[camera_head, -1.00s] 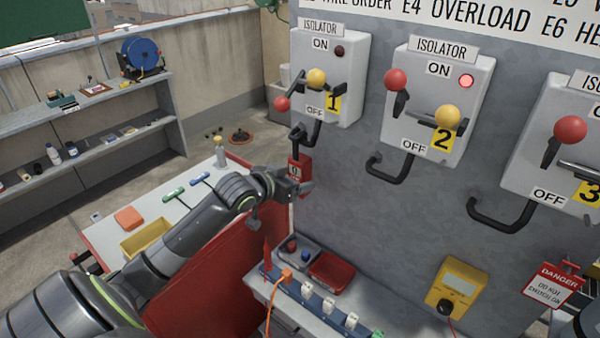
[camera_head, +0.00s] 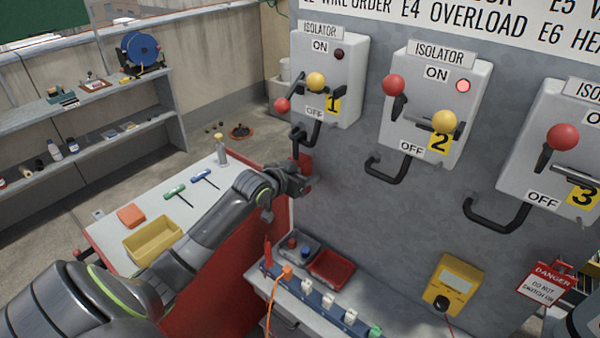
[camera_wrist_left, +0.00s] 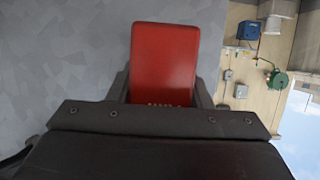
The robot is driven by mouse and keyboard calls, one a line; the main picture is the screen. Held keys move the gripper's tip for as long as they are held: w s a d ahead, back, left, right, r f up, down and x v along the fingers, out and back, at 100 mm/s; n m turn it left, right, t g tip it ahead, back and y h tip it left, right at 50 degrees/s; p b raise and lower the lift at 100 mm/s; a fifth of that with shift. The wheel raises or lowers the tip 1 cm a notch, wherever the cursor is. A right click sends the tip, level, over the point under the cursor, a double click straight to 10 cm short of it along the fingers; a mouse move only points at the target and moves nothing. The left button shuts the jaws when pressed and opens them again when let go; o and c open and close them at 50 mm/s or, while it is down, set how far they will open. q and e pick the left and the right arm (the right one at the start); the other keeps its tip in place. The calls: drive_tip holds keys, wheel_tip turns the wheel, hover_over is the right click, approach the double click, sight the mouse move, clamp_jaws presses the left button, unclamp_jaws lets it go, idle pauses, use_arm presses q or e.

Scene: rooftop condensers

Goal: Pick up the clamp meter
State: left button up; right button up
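The clamp meter (camera_head: 306,162) has a red body with black jaws, by the black conduit under the first isolator. In the left wrist view its red body (camera_wrist_left: 165,62) fills the space between the fingers. My left gripper (camera_head: 300,181) is at the meter, with one finger (camera_wrist_left: 122,88) on each side of the body and no clear gap. It looks shut on the meter. Whether the jaws still go around the conduit cannot be told. My right gripper is not in view.
The grey panel with isolators (camera_head: 435,95) stands close on the right. Below are a ledge with a red tray (camera_head: 331,267), a socket strip (camera_head: 330,309) and a yellow tester (camera_head: 452,284). A red-sided bench with a yellow bin (camera_head: 152,241) is at left.

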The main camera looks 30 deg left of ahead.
sight(303, 164)
use_arm(q)
drive_tip(key=c, duration=0.4)
drive_tip(key=shift+r+b, duration=0.3)
drive_tip(key=shift+r, duration=0.25)
wheel_tip(303, 164, up, 2)
drive_tip(key=shift+r+b, duration=0.15)
drive_tip(key=shift+b, duration=0.45)
drive_tip(key=s, duration=0.3)
drive_tip(key=s+b, duration=0.1)
drive_tip(key=s, duration=0.3)
drive_tip(key=s+a, duration=0.1)
drive_tip(key=s, duration=0.3)
drive_tip(key=shift+s+b, duration=0.15)
drive_tip(key=shift+b, duration=0.25)
drive_tip(key=shift+c, duration=0.6)
drive_tip(key=s+p, duration=0.1)
drive_tip(key=s, duration=0.5)
drive_tip(key=shift+s+a, duration=0.2)
drive_tip(key=shift+s, duration=0.15)
